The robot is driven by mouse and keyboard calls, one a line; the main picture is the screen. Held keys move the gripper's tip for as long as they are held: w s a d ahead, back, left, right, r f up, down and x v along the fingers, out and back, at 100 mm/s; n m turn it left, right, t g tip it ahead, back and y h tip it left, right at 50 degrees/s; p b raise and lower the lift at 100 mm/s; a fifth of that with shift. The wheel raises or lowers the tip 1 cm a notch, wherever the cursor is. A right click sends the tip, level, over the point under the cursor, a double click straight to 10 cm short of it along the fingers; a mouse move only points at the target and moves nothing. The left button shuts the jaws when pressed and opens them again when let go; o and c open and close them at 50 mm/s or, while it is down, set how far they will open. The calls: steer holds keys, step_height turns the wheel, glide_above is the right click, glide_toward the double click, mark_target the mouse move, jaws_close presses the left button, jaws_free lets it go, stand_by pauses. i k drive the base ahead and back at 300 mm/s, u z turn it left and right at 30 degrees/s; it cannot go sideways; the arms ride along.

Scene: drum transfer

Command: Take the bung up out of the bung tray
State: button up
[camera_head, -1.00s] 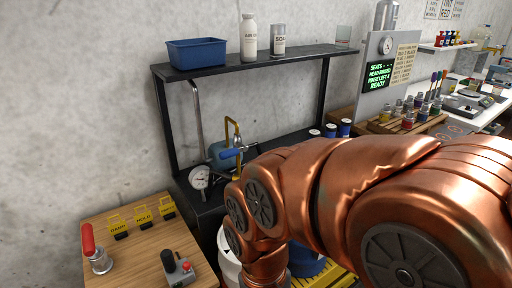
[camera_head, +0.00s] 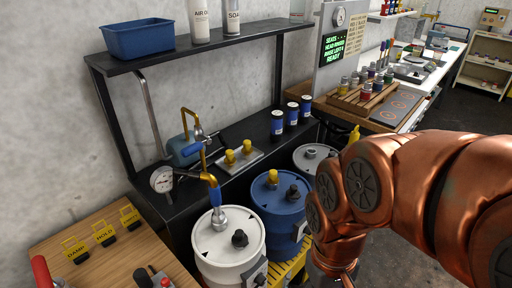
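A small metal tray (camera_head: 240,163), which looks like the bung tray, lies on the dark bench behind the drums. Two yellow bungs stand in it, a left bung (camera_head: 229,157) and a right bung (camera_head: 247,147). My copper arm comes in from the right and bends down to the bottom edge, in front of the drums. My gripper's fingers do not show clearly enough to be made out; the arm's lower end is cut off by the bottom edge. It is well apart from the tray, to the right and nearer the camera.
A white drum (camera_head: 228,262), a blue drum (camera_head: 278,206) with a yellow cap and a grey drum (camera_head: 314,157) stand before the bench. A brass spout with a blue handle (camera_head: 215,195) rises left of the tray. A shelf (camera_head: 190,47) overhangs the bench. Blue-labelled canisters (camera_head: 277,123) stand right of the tray.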

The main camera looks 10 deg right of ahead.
mark_target(247, 149)
steer(key=z, duration=1.55)
steer(key=i, duration=1.65)
steer(key=u, duration=4)
